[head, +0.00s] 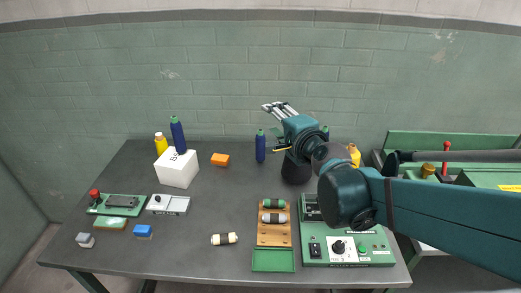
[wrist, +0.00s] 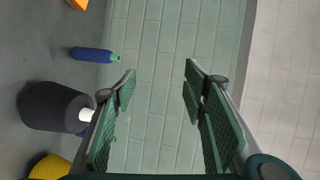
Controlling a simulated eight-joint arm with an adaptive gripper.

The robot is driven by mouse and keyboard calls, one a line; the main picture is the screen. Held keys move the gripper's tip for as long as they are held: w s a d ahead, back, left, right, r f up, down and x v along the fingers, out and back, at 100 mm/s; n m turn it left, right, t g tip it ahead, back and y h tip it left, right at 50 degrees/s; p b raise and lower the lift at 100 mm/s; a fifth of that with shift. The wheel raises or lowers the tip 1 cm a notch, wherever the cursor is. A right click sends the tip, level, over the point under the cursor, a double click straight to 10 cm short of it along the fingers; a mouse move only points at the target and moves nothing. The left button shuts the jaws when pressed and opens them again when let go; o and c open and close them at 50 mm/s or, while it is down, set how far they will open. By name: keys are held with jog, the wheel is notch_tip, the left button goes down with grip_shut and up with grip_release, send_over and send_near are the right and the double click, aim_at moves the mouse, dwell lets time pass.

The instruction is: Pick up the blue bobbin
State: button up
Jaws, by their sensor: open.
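One blue bobbin (head: 177,136) is on top of a white box (head: 177,168). The other blue bobbin (head: 260,147) is on the dark table near the back wall, left of the black cone. A blue bobbin with a green tip (wrist: 92,54) lies sideways across the wrist view, left of the fingers and apart from them. My gripper (head: 270,128) is raised over the back of the table, open and empty. In the wrist view my gripper (wrist: 160,80) has its two padded fingers apart, facing the wall.
A black cone (wrist: 55,107) with a white tip stands near my gripper. Yellow items (head: 161,144) and an orange block (head: 220,159) are at the back. A wooden tray (head: 273,239) and green control box (head: 347,249) are in front.

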jog(key=w+a+m+t, duration=0.2)
jog(key=w+a+m, duration=0.1)
jog(key=w+m, duration=0.3)
jog(key=m+t+h+b, duration=0.2)
jog(key=m+h, duration=0.4)
jog(key=m, duration=1.1)
send_over(260, 144)
jog(key=s, duration=0.3)
notch_tip(260, 144, down, 17)
jog(key=shift+w+r, duration=0.1)
jog(key=shift+f+b, duration=1.05)
jog(key=shift+f, duration=1.9)
